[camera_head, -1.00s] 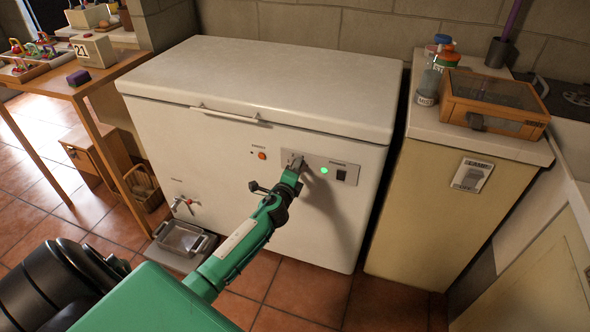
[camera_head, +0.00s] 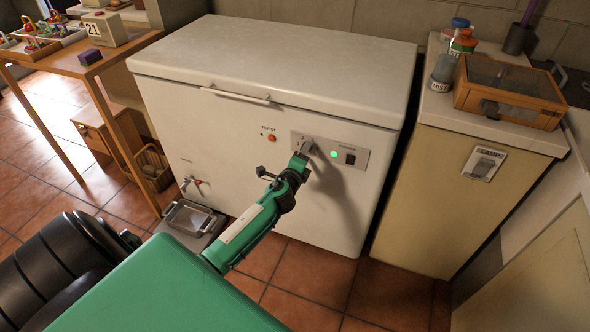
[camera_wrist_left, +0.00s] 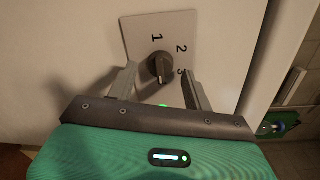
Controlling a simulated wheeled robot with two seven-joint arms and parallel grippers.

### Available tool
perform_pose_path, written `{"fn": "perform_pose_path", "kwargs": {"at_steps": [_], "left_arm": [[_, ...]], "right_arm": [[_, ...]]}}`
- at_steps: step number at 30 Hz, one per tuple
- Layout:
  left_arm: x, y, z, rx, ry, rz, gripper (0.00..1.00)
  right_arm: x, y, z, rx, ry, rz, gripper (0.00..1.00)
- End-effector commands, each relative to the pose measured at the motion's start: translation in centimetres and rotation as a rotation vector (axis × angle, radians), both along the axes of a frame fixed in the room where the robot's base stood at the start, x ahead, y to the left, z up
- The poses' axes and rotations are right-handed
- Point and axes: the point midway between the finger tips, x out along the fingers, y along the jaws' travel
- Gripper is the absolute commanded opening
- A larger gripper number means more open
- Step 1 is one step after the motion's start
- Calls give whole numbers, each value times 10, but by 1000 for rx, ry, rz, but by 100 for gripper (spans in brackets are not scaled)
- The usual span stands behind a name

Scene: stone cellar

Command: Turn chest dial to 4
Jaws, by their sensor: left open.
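The chest dial (camera_wrist_left: 160,68) is a dark round knob on a pale plate on the front of the white chest freezer (camera_head: 230,135). In the left wrist view the numbers 1, 2 and 3 show around it. A 4 is not visible, and I cannot tell which number the knob points at. My left gripper (camera_wrist_left: 161,78) is open, with one finger on each side of the dial. In the head view the left gripper (camera_head: 303,152) is at the left part of the control panel (camera_head: 350,147) and mostly hides the dial.
A green light (camera_head: 333,154) and a dark switch (camera_head: 350,159) sit right of the gripper. A cream cabinet (camera_head: 440,190) stands to the right, carrying a wooden box (camera_head: 508,92) and jars. A wooden table (camera_head: 50,68) is at left.

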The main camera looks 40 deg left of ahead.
Motion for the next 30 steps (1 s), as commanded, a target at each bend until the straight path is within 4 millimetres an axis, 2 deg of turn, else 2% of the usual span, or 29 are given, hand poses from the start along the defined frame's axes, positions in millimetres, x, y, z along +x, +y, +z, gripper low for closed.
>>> {"fn": "perform_pose_path", "kwargs": {"at_steps": [12,18,24,30], "left_arm": [[-77,-22,4,-2,3,0,51],[-105,-29,6,0,2,1,51],[-118,-33,7,0,1,1,51],[-119,-33,8,0,1,1,51]], "right_arm": [[3,1,-17,-4,22,0,36],[3,1,-19,-3,24,1,36],[4,1,-18,-3,22,1,36],[4,1,-17,-3,21,1,36]]}}
